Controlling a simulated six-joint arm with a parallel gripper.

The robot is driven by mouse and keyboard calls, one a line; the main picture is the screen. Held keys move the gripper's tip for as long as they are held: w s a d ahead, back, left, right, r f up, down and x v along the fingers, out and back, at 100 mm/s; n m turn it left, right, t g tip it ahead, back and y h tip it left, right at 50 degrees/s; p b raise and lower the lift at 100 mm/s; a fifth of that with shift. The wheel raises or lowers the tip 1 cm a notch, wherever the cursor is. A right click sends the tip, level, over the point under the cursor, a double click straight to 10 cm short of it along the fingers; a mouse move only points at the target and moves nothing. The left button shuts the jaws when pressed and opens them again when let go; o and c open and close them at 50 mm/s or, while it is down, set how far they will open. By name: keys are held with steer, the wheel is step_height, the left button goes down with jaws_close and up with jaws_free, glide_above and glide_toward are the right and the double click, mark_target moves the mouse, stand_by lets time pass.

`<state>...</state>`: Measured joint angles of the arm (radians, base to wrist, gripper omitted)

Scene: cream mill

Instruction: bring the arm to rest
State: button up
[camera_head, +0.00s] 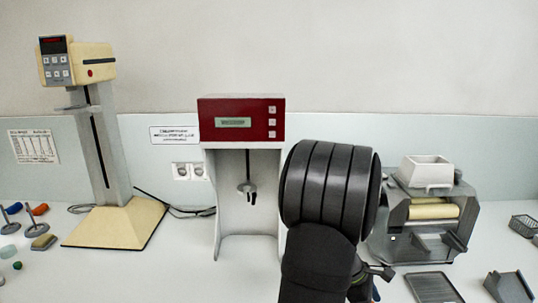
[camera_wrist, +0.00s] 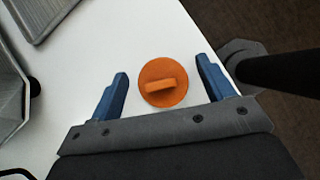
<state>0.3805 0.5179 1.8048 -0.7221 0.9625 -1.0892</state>
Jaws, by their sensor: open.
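My gripper (camera_wrist: 162,69) shows in the wrist view with its two blue fingers spread wide apart. An orange round disc with a raised bar handle (camera_wrist: 161,96) lies on the white table (camera_wrist: 115,40) below, in line with the gap between the fingers. The fingers do not appear to touch it, and their height above it is hard to judge. In the head view my dark arm rises at centre right and hides most of the gripper. The orange disc cannot be made out there.
A roller machine with a white hopper (camera_head: 426,171) stands right of my arm. A red-topped device (camera_head: 241,120) stands to its left, and a beige stand mixer (camera_head: 110,225) farther left. A grey tray (camera_head: 433,288) lies front right. Small tools lie far left. The table edge shows in the wrist view.

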steer(key=r, duration=0.5)
steer(key=shift+s+d, duration=0.2)
steer(key=shift+s, duration=0.2)
steer(key=s+d+r, duration=0.5)
steer(key=s+r, duration=0.2)
steer(key=s, duration=0.3)
steer(key=w+a+r+n+t, duration=0.2)
steer(key=w+a+r+n, duration=0.1)
steer(key=a+r, duration=0.5)
steer(key=shift+w+a+r+n, duration=0.3)
steer(key=shift+a+n, duration=0.5)
steer(key=shift+a, duration=0.7)
